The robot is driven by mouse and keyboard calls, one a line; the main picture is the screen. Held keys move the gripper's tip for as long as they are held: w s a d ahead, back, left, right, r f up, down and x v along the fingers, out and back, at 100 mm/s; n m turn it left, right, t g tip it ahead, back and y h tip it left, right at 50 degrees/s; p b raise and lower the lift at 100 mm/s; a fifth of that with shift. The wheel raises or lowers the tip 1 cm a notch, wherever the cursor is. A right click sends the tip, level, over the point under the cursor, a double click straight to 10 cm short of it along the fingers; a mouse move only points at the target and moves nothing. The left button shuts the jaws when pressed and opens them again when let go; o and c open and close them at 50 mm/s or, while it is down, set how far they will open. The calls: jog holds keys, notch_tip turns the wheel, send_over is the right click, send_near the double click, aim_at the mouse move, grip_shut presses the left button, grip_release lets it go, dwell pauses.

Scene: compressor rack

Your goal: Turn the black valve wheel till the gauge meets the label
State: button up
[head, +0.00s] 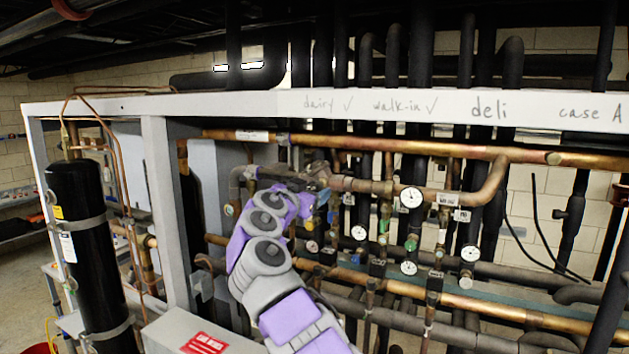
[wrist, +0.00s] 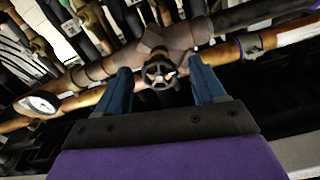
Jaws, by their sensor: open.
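The black valve wheel (wrist: 159,73) shows in the wrist view, on a brass stem in front of a large brown pipe fitting. My gripper (wrist: 160,83) is open, with one blue finger on each side of the wheel. I cannot tell how far the wheel lies beyond the fingertips, and no finger visibly touches it. A round white gauge (wrist: 39,104) is at the left of the wrist view; its reading is too small to tell. In the head view my purple and grey arm reaches the pipes, and several white gauges, one of them a large gauge (head: 411,197), sit right of it.
Copper pipes (head: 400,146) cross the rack under a white beam with handwritten labels, including "deli" (head: 489,108). Small white tags (head: 448,199) hang near the gauges. A black cylinder (head: 85,250) and a grey box with a red sign (head: 205,343) stand at the left.

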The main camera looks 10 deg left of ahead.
jog(key=shift+p+x, duration=0.4)
jog(key=shift+x, duration=0.6)
jog(key=shift+w+d, duration=0.1)
jog(key=shift+w, duration=0.3)
jog(key=shift+c, duration=0.3)
jog(key=c, duration=1)
jog(key=shift+s+n, duration=0.1)
jog(key=shift+n, duration=0.2)
jog(key=shift+n, duration=1.2)
jog(key=shift+r+n+p, duration=0.1)
jog(key=shift+n+p, duration=0.45)
jog(key=shift+n, duration=1.55)
